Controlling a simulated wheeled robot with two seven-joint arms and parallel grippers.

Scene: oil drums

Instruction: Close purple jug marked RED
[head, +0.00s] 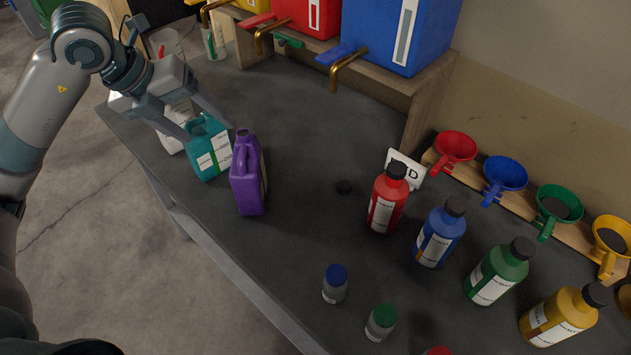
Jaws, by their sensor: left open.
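The purple jug (246,185) stands upright on the dark workbench, left of the middle in the head view. Its neck at the top looks uncapped. I see no RED marking on it from here. A small black cap (344,187) lies on the bench to its right. My left gripper (211,130) is open, its fingers reaching down by the top of the teal jug (209,148), just left of the purple jug. I cannot tell whether the fingers touch the teal jug. My right gripper is out of view.
A white jug (174,143) stands behind the teal one. Red (387,200), blue (440,233), green (497,272) and yellow (560,318) bottles line the right, with funnels behind. A white sign (405,166) is partly hidden. Small bottles (335,285) stand in front.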

